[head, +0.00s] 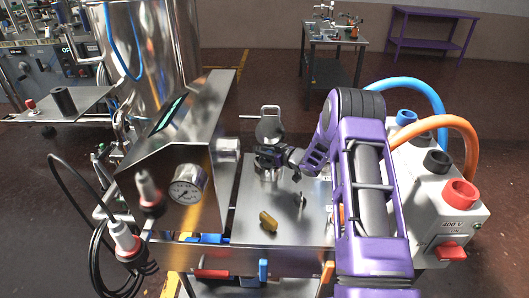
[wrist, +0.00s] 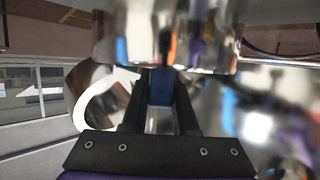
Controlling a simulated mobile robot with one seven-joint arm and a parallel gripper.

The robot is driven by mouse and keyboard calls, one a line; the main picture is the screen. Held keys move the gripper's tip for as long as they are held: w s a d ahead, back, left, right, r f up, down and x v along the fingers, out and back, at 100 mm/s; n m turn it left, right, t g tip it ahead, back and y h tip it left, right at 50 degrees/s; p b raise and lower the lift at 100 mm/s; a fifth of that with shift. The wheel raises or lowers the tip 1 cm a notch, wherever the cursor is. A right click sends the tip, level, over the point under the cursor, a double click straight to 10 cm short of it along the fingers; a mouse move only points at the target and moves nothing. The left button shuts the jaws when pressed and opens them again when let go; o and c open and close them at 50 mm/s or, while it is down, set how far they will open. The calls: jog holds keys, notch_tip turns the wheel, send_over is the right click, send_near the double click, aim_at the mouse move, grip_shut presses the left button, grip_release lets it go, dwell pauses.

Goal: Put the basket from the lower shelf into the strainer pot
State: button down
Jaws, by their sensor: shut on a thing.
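The strainer pot (head: 268,174) is shiny metal and stands at the back of the steel top. A round metal lid (head: 269,128) with a loop handle stands raised behind it. My gripper (head: 270,158) is right at the pot, in front of the lid, and hides much of the pot. In the wrist view my gripper (wrist: 160,95) is shut on a narrow blue piece, which I take as the grip of the basket (wrist: 160,87). The basket's body is not clear, and I cannot tell how far it is inside the pot.
A white power box (head: 437,190) with thick hoses is on the right. A yellowish piece (head: 268,221) lies on the steel top (head: 300,232). A small metal fitting (head: 302,199) stands behind it.

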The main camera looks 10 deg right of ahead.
jog(key=c, duration=0.6)
grip_release()
jog(key=shift+d, duration=0.15)
